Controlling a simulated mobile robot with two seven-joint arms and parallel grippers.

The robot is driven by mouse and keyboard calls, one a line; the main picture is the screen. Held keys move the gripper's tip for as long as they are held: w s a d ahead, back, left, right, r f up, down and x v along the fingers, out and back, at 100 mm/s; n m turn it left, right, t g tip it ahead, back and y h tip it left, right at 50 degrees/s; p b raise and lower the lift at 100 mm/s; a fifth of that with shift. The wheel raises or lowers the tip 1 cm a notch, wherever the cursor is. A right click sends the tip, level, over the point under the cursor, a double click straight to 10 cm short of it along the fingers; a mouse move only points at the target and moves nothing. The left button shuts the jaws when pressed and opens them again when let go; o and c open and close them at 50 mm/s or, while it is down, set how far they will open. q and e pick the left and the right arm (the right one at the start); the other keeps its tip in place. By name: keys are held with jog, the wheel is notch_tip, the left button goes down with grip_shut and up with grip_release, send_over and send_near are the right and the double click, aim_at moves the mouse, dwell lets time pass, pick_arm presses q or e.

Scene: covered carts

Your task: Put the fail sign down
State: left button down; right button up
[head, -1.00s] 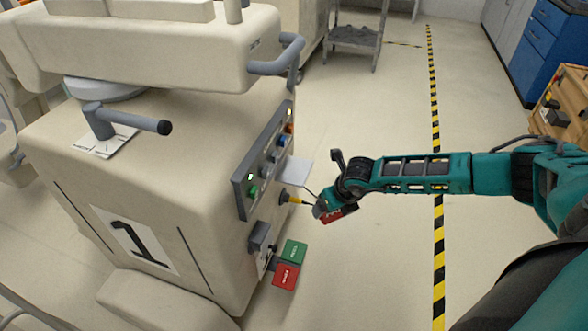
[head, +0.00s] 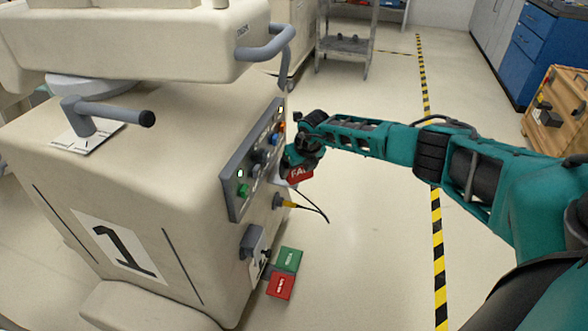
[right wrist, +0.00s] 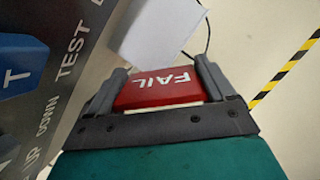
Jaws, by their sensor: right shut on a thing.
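The red fail sign (right wrist: 160,88) with white "FAIL" lettering is between the two fingers of my right gripper (right wrist: 165,88) in the right wrist view. The gripper is shut on it. In the head view the fail sign (head: 299,174) hangs at the end of my right arm, close to the control panel (head: 252,160) on the cart (head: 200,190) marked 1. The gripper (head: 300,165) covers part of the sign. My left gripper is not in view.
A green sign (head: 289,259) and a red sign (head: 281,285) sit low beside the cart. A white plate (right wrist: 155,28) projects near the panel. A black cable with a yellow plug (head: 288,204) hangs below. Floor is open right of the cart, with a striped line (head: 436,225).

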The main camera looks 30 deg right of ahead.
jog(key=shift+w+f+b, duration=0.25)
jog(key=shift+w+b, duration=0.45)
jog(key=shift+w, duration=0.45)
jog(key=shift+w+f+b, duration=0.1)
jog(key=shift+f+b, duration=0.2)
jog(key=shift+f, duration=0.25)
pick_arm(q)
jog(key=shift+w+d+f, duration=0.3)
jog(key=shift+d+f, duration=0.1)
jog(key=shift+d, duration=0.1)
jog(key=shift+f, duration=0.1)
pick_arm(e)
jog(key=shift+f+b, duration=0.4)
jog(key=shift+f, duration=0.1)
jog(key=o, duration=0.8)
jog(key=shift+r, duration=0.1)
jog(key=shift+c, duration=0.2)
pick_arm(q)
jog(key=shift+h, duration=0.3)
pick_arm(e)
jog(key=shift+o, duration=0.9)
